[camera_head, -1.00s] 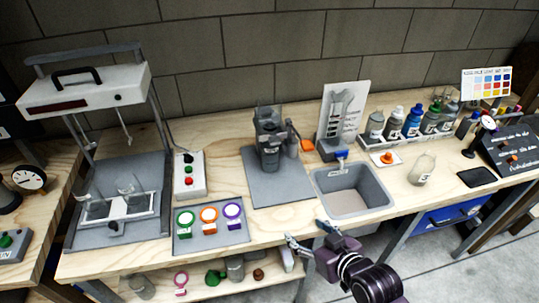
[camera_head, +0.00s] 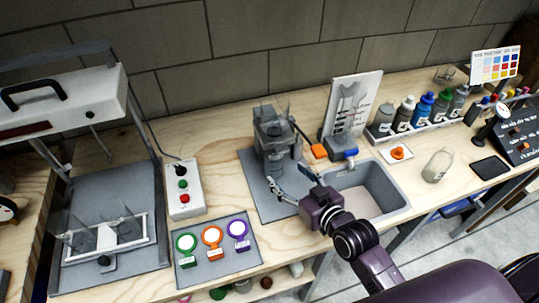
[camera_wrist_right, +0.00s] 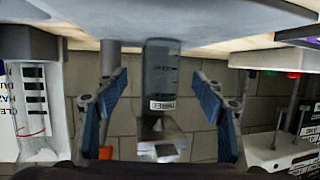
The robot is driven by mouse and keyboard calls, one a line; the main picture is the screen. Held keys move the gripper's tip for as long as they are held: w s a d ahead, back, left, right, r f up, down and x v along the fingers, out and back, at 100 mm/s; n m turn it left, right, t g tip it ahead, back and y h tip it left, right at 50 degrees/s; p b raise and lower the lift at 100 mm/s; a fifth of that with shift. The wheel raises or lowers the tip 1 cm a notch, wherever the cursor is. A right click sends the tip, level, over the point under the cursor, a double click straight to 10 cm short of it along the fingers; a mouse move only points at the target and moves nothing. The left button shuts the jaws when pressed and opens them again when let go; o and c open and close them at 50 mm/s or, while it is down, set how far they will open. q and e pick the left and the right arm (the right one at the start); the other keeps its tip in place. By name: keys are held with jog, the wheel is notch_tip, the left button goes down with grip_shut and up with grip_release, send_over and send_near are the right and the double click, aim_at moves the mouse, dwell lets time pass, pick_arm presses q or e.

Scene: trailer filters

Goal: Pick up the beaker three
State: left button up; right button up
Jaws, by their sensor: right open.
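Beaker three (camera_wrist_right: 160,68) is a dark, see-through beaker with a white label reading THREE. In the right wrist view it stands between the two blue-padded fingers of my right gripper (camera_wrist_right: 159,82), with a gap on each side. That view is upside down. In the head view the right gripper (camera_head: 290,183) is open at the front of the grey stand (camera_head: 273,128), where the beaker is small and hard to separate from the stand. My left gripper is not in view.
A grey sink (camera_head: 398,192) lies right of the stand, under my right wrist. A mat with colored round pieces (camera_head: 185,262) lies to the left, beside a button box (camera_head: 184,203). A bottle rack (camera_head: 377,141) and a clear jar (camera_head: 437,166) stand at the right.

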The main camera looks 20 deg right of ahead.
aim_at(279, 165)
jog(key=shift+w+a, duration=0.15)
jog(key=shift+w, duration=0.3)
jog(key=shift+w+a+p, duration=0.2)
jog(key=shift+w+p, duration=0.05)
jog(key=shift+w, duration=0.35)
jog(key=shift+w+a+p, duration=0.2)
jog(key=shift+w+p, duration=0.05)
jog(key=shift+w, duration=0.3)
jog(key=shift+x, duration=1.5)
jog(key=shift+f, duration=0.15)
jog(key=shift+s, duration=0.1)
jog(key=c, duration=1.4)
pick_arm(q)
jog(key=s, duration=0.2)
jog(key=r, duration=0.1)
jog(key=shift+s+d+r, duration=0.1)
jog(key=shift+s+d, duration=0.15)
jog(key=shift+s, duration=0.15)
pick_arm(e)
jog(key=shift+c, duration=0.9)
pick_arm(q)
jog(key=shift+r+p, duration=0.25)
jog(key=shift+p, duration=0.1)
pick_arm(e)
jog(key=shift+r, duration=0.35)
